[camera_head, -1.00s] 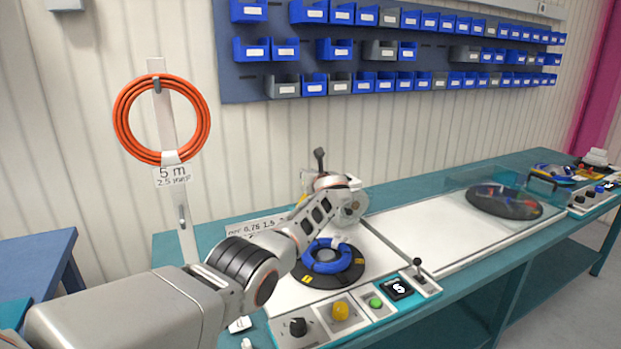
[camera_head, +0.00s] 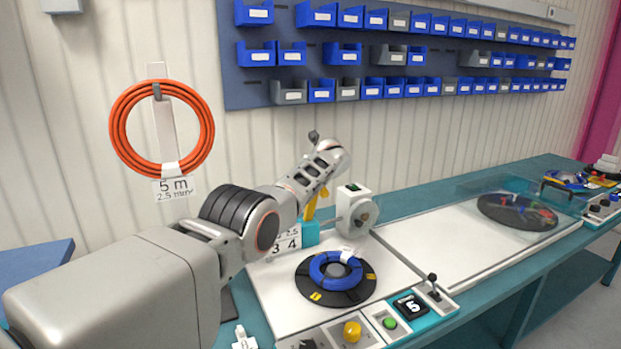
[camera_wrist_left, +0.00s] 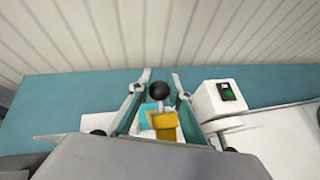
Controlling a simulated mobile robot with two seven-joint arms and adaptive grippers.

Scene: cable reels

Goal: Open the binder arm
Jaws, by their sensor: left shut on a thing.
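The binder arm is a yellow lever (camera_head: 310,207) rising from a cyan block (camera_head: 307,234) at the back of the left station. In the left wrist view its yellow part (camera_wrist_left: 165,124) and black ball knob (camera_wrist_left: 158,91) lie between my fingers. My left gripper (camera_wrist_left: 160,76) is shut on the binder arm near the knob. In the head view my arm's end link hides most of the grip and the lever's upper part. The lever stands raised and tilted to the right. My right gripper is not in view.
A white device (camera_head: 347,196) with a green display and disc stands close right of the lever. A blue cable coil (camera_head: 331,276) lies on a black turntable (camera_head: 306,282) in front. Knobs, buttons and a joystick (camera_head: 433,284) line the front edge. An orange coil (camera_head: 120,148) hangs on the wall.

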